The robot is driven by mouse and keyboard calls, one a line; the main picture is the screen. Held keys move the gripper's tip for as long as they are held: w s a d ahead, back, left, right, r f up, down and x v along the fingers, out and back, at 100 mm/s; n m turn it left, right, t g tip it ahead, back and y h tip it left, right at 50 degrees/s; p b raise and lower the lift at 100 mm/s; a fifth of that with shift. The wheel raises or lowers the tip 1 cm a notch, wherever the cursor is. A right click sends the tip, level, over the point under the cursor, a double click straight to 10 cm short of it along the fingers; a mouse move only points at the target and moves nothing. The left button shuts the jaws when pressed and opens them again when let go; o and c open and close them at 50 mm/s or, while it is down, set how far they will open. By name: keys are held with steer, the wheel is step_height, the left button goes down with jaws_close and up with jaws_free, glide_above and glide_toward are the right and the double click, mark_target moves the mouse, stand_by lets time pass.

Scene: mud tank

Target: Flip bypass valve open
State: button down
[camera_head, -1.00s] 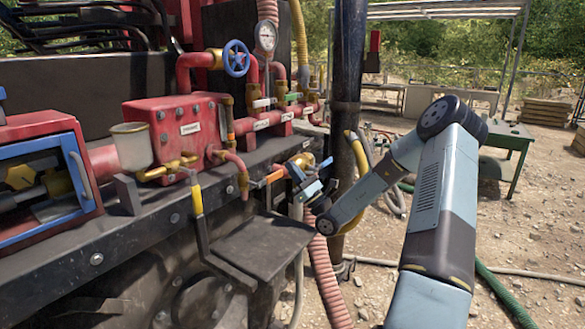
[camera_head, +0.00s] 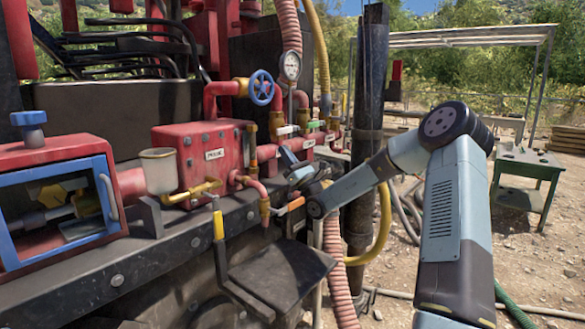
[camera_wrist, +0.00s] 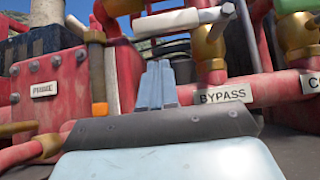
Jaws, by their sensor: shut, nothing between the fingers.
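The pipe label reading BYPASS (camera_wrist: 222,95) shows in the wrist view. Above it stands a brass valve (camera_wrist: 208,45) with a white lever (camera_wrist: 172,22) lying roughly level and reaching left; the white lever also shows in the head view (camera_head: 287,130). My gripper (camera_wrist: 157,72) is shut and empty, its fingers pointing up below the lever's left part, with a visible gap in the picture. In the head view my gripper (camera_head: 288,157) is in front of the red pipe, covering part of it. Whether the fingers touch anything there cannot be told.
A green-handled valve (camera_head: 315,124) stands just right of the white lever. The red box (camera_head: 203,150), an orange handle (camera_head: 291,206) and the brass-and-red pipe (camera_head: 255,188) lie close on the left and below. A dark post (camera_head: 369,120) stands at right.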

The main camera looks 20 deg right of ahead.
mark_target(289, 130)
step_height(289, 130, up, 3)
steer(key=shift+r, duration=0.1)
steer(key=shift+d, duration=0.2)
stand_by(0.4)
